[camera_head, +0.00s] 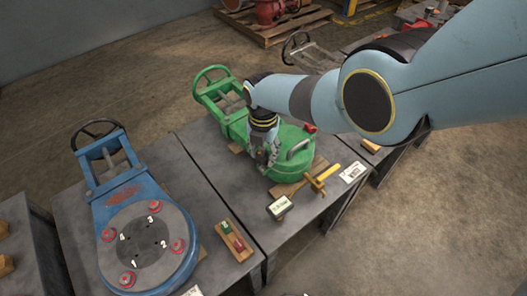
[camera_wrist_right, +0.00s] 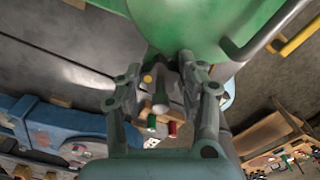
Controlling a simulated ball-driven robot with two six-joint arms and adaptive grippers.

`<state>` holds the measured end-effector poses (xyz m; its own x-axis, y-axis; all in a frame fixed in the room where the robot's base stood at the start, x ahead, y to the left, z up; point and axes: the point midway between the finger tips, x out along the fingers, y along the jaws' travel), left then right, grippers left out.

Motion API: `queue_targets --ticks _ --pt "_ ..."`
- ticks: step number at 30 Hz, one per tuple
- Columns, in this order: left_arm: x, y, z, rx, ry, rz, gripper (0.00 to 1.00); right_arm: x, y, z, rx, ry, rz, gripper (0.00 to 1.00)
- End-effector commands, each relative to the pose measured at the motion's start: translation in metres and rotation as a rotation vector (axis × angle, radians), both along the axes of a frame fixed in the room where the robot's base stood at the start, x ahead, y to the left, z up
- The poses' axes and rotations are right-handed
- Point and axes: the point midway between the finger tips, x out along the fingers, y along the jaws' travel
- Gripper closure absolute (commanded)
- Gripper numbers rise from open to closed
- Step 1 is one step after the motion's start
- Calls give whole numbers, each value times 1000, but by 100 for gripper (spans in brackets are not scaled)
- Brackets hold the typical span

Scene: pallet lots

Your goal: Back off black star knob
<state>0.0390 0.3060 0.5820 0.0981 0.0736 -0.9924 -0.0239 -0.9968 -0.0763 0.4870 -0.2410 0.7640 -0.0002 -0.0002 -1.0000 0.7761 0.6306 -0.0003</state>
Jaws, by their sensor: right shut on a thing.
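My right gripper (camera_head: 266,152) reaches down to the front left side of the green valve body (camera_head: 290,160), which lies on the middle table. In the right wrist view the fingers of my right gripper (camera_wrist_right: 170,62) close in against the underside edge of the green body (camera_wrist_right: 195,20). In the head view the knob is hidden behind the gripper. My left gripper is not in view.
A blue valve (camera_head: 150,235) with red knobs and numbered marks lies on the left table. A wooden block with green and red pieces (camera_head: 233,242), a small display device (camera_head: 280,207) and a yellow-handled tool (camera_head: 322,178) lie near the front edge of the middle table.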

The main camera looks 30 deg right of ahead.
Motion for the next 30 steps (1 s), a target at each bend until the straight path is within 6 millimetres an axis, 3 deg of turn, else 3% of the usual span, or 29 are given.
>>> queue_targets --ticks 15,30 --pt "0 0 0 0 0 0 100 2 2 0 1 -2 416 94" --pt "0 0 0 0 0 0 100 2 2 0 0 -1 556 94"
